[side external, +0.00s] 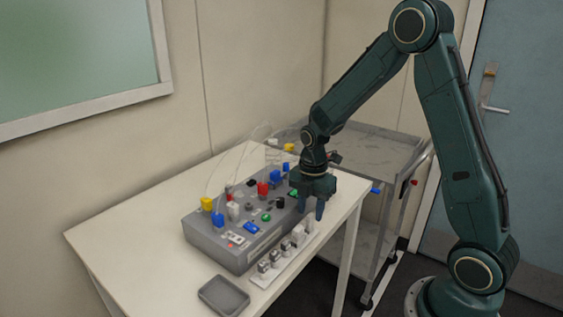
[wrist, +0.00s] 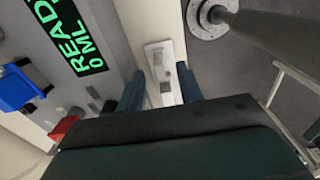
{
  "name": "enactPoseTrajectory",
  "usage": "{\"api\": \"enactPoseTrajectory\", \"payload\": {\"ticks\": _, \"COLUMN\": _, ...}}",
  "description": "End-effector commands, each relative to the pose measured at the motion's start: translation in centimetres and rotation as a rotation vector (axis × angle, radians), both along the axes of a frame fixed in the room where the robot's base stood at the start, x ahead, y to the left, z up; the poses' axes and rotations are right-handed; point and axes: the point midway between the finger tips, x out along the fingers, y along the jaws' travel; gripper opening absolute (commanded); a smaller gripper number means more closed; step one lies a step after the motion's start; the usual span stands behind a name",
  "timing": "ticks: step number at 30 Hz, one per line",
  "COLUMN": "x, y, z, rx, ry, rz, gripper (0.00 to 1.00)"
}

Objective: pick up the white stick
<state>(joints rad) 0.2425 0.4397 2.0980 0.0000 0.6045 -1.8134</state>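My gripper (side external: 311,211) points down over the front right end of the grey console, near the table's edge. Its two fingers are apart, and the gap between them (wrist: 161,88) looks empty in the wrist view. A narrow white piece with grey square parts (wrist: 157,58) lies beyond and below the fingertips, in line with the gap. It seems to be the end of the white strip (side external: 262,281), which bears several small grey and white blocks along the table's front edge. I cannot tell which part is the white stick; the gripper partly hides this area.
The grey console (side external: 238,263) with coloured caps and knobs stands close beside the gripper. Its green display (wrist: 75,40) shows in the wrist view. A grey tray (side external: 224,296) lies at the table's front. A metal cart (side external: 390,150) stands behind at right.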

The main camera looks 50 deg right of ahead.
Motion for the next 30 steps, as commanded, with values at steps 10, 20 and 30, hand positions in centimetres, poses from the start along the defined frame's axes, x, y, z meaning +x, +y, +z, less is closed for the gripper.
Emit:
{"api": "enactPoseTrajectory", "payload": {"ticks": 10, "x": 0.0, "y": 0.0, "z": -2.7, "rx": 0.0, "ry": 0.0, "rz": 0.0, "gripper": 0.36}}
{"api": "enactPoseTrajectory", "payload": {"ticks": 20, "x": 0.0, "y": 0.0, "z": -2.7, "rx": 0.0, "ry": -0.001, "rz": 0.0, "gripper": 0.36}}
{"api": "enactPoseTrajectory", "payload": {"ticks": 30, "x": 0.0, "y": 0.0, "z": -2.7, "rx": 0.0, "ry": -0.001, "rz": 0.0, "gripper": 0.01}}
